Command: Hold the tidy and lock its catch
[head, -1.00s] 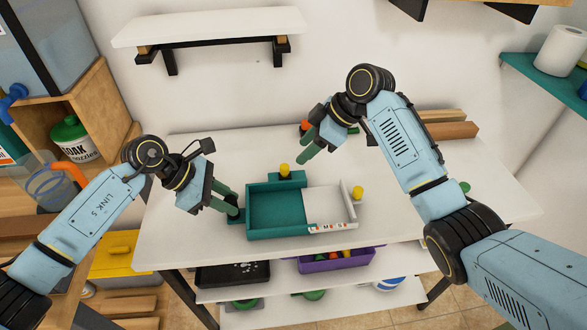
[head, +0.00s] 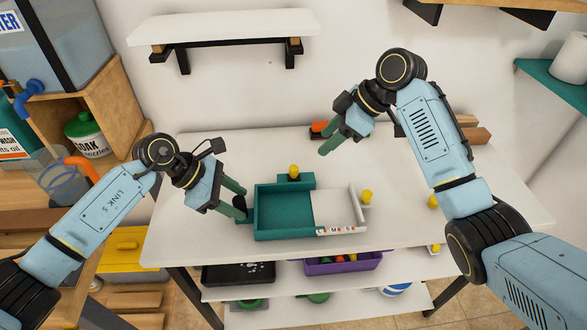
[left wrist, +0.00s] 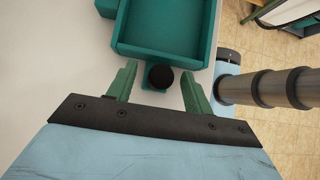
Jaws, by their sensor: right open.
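The tidy is a teal tray (head: 284,233) with a white section (head: 338,205) on its right, lying on the white table. A yellow knob (head: 294,170) stands on its back block and another yellow knob (head: 366,196) at its right side. A black knob (head: 239,202) sits on a tab at its left; it also shows in the left wrist view (left wrist: 160,77). My left gripper (head: 241,200) is open, its fingers on either side of the black knob with gaps. My right gripper (head: 335,147) is open and empty, behind the tidy. I cannot make out the catch's state.
An orange and black item (head: 318,129) lies behind my right gripper. Wooden blocks (head: 476,135) lie at the table's back right. A purple bin (head: 343,264) and a black tray (head: 238,274) are on the shelf below. The table's back left is clear.

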